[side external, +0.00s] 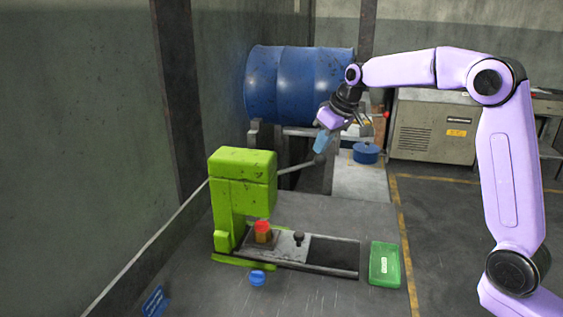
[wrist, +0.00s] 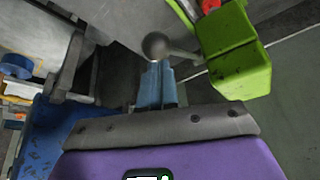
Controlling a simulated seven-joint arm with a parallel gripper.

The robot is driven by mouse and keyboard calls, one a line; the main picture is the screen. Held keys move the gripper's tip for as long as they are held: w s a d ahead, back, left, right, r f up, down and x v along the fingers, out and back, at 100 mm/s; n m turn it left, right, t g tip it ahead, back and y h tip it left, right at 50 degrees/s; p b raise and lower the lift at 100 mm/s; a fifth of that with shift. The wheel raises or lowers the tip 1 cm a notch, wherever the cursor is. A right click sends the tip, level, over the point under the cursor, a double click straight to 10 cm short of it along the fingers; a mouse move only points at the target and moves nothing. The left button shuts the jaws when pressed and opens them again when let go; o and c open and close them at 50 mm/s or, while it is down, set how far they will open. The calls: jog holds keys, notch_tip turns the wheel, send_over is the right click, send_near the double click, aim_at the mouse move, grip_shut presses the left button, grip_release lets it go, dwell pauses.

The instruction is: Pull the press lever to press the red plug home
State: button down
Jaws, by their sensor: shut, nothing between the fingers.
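The green press (side external: 243,165) stands on the table in the side view and also shows in the wrist view (wrist: 238,62). Its grey lever (side external: 298,167) sticks out to the right, tilted slightly upward, and ends in a dark ball knob (side external: 319,160). The red plug (side external: 263,226) sits on a brownish block under the press head; part of it shows at the wrist view's top edge (wrist: 209,5). My gripper (side external: 320,148) is shut and empty, its blue fingertips just above the knob. In the wrist view the fingertips (wrist: 158,64) lie right by the knob (wrist: 155,45); I cannot tell whether they touch.
A sliding plate with a black knob (side external: 299,238) lies in a rail on the table. A green box (side external: 384,250) and a small blue object (side external: 257,278) lie nearby. A blue barrel (side external: 295,85) and blue pot (side external: 366,153) are behind. The table's right front is clear.

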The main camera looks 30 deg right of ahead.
aim_at(325, 156)
jog(key=shift+s+d+f, duration=0.15)
jog(key=shift+f, duration=0.35)
jog(key=shift+s+d+f, duration=0.1)
jog(key=shift+f, duration=0.35)
jog(key=shift+s+d+f, duration=0.1)
jog(key=shift+s+f, duration=0.05)
jog(key=shift+f, duration=0.7)
jog(key=shift+r, duration=0.1)
jog(key=shift+w+r, duration=0.25)
jog(key=shift+r, duration=1.05)
